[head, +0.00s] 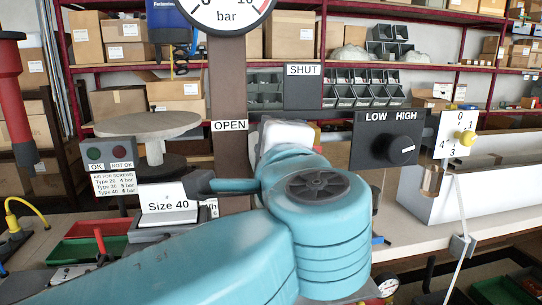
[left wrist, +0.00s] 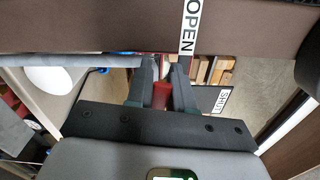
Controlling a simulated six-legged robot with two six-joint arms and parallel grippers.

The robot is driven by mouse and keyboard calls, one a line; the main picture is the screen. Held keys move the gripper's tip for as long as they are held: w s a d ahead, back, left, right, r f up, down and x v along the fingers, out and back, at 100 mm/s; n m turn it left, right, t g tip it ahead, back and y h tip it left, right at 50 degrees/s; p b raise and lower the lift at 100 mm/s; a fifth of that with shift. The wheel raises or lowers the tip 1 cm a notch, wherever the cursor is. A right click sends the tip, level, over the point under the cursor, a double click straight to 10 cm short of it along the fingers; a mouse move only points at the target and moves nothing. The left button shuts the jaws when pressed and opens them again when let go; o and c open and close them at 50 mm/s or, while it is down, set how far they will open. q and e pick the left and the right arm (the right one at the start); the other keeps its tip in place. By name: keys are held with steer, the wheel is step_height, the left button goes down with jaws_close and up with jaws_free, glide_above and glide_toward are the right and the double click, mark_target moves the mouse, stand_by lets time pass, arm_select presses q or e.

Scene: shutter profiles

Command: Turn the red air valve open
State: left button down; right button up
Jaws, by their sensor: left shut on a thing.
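The red valve handle (left wrist: 160,95) shows in the left wrist view as a small red piece between the fingers of my left gripper (left wrist: 162,72), which is shut on it. The OPEN label (left wrist: 192,25) is just above the fingers, and the SHUT label (left wrist: 221,101) is to their right. In the head view my teal arm covers the valve and the left gripper. The OPEN label (head: 229,126) and the SHUT label (head: 303,70) show there above the arm. How far the handle is turned cannot be told. My right gripper is in neither view.
A pressure gauge (head: 230,12) tops the brown post. A LOW/HIGH knob box (head: 381,138) stands to the right of my arm. A red and black tool (head: 28,100) hangs at the left. A Size 40 sign (head: 168,205) stands on the bench beside my arm.

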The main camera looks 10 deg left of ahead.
arm_select(q)
steer(key=shift+f+n+b, duration=0.55)
steer(key=shift+n+b, duration=0.3)
steer(key=shift+n, duration=0.05)
steer(key=c, duration=1.1)
jaws_free()
steer(key=v, duration=1.2)
steer(key=shift+r, duration=0.1)
